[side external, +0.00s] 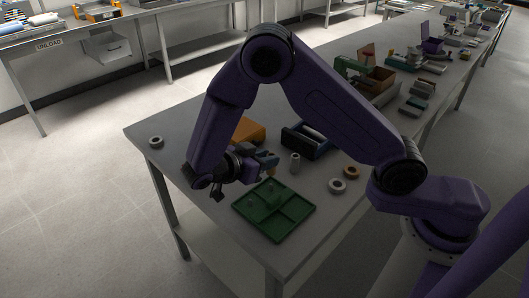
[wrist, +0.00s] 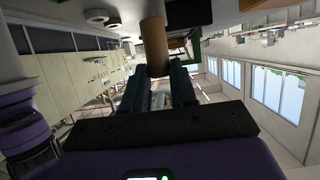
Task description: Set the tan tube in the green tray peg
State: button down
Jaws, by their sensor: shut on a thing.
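The tan tube (wrist: 154,45) is between the fingertips of my gripper (wrist: 160,73) in the wrist view, reaching past their ends. In the side view my gripper (side external: 268,161) is above the far edge of the green tray (side external: 293,209). It is shut on the tube, which shows there only as a small tan patch (side external: 270,172). The tray lies flat on the grey table and has several compartments. Its pegs are small and dark, so I cannot make them out clearly. The tube looks apart from the tray floor, but the exact gap is unclear.
A grey tube (side external: 295,163) stands behind the tray. A grey ring (side external: 337,186) and a brown ring (side external: 351,172) lie to its right. A blue bin (side external: 310,141) and an orange block (side external: 249,130) sit further back. Another grey ring (side external: 156,142) lies at the table's left corner.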

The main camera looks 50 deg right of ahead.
aim_at(267, 172)
jog(key=shift+f, duration=2.3)
jog(key=shift+f, duration=0.65)
jog(key=c, duration=0.5)
grip_release()
notch_tip(267, 172, up, 7)
jog(key=shift+r, duration=0.15)
dwell(1.0)
